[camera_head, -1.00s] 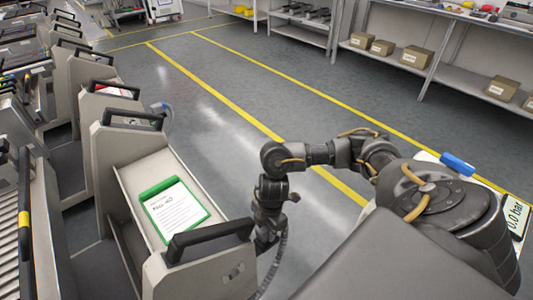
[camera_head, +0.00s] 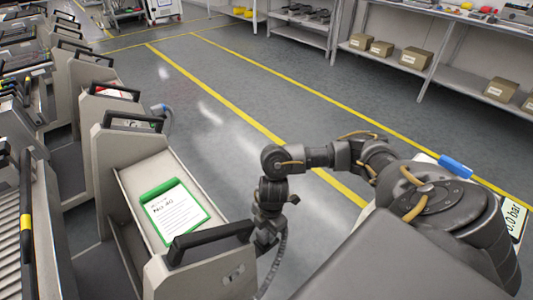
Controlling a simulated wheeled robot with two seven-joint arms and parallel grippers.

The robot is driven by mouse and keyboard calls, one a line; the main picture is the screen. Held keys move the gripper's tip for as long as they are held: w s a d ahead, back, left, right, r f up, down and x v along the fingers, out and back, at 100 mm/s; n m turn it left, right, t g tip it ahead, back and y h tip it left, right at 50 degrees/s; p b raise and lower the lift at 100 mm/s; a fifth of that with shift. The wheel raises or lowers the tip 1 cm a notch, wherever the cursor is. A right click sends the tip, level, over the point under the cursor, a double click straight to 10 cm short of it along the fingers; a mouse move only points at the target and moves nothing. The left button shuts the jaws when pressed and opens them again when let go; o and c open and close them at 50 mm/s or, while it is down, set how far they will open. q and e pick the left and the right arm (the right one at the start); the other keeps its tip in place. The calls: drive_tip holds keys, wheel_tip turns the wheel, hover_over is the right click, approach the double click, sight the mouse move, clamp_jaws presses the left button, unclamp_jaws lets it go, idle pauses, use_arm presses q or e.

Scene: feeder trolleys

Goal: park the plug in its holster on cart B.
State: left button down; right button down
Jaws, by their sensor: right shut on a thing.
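My right arm reaches in from the right and bends down beside the near trolley. My right gripper (camera_head: 266,240) points down at that trolley's right end, partly hidden behind its end wall. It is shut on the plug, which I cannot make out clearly. A dark ribbed cable (camera_head: 279,268) hangs below it. The near trolley (camera_head: 205,279) has a black handle and a green-framed card (camera_head: 177,212) on its sloping top. I see no cart letter and cannot make out the holster. My left gripper is out of view.
More trolleys with black handles (camera_head: 132,121) stand in a row at the left. A blue-grey hose end (camera_head: 165,112) shows beside one. Shelves with cardboard boxes (camera_head: 416,58) line the back right. The grey floor between, with yellow lines, is clear.

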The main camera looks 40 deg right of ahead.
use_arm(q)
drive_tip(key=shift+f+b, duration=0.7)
use_arm(e)
drive_tip(key=shift+f, duration=1.15)
drive_tip(key=c, duration=0.8)
unclamp_jaws()
drive_tip(key=shift+o, duration=0.2)
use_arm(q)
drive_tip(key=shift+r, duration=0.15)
use_arm(e)
drive_tip(key=shift+r+p, duration=0.3)
drive_tip(key=shift+r, duration=0.3)
drive_tip(key=shift+d+r+p, duration=0.15)
drive_tip(key=shift+r+p, duration=0.2)
drive_tip(key=shift+r, duration=0.5)
drive_tip(key=r+p, duration=0.1)
drive_tip(key=r, duration=0.1)
drive_tip(key=r+p, duration=0.1)
drive_tip(key=r, duration=0.1)
drive_tip(key=d+r+p, duration=0.1)
drive_tip(key=r, duration=0.2)
drive_tip(key=shift+r, duration=0.1)
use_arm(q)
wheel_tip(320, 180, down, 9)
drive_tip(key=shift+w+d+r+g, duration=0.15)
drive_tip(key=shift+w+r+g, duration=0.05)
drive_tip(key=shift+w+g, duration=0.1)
use_arm(e)
drive_tip(key=shift+r, duration=0.3)
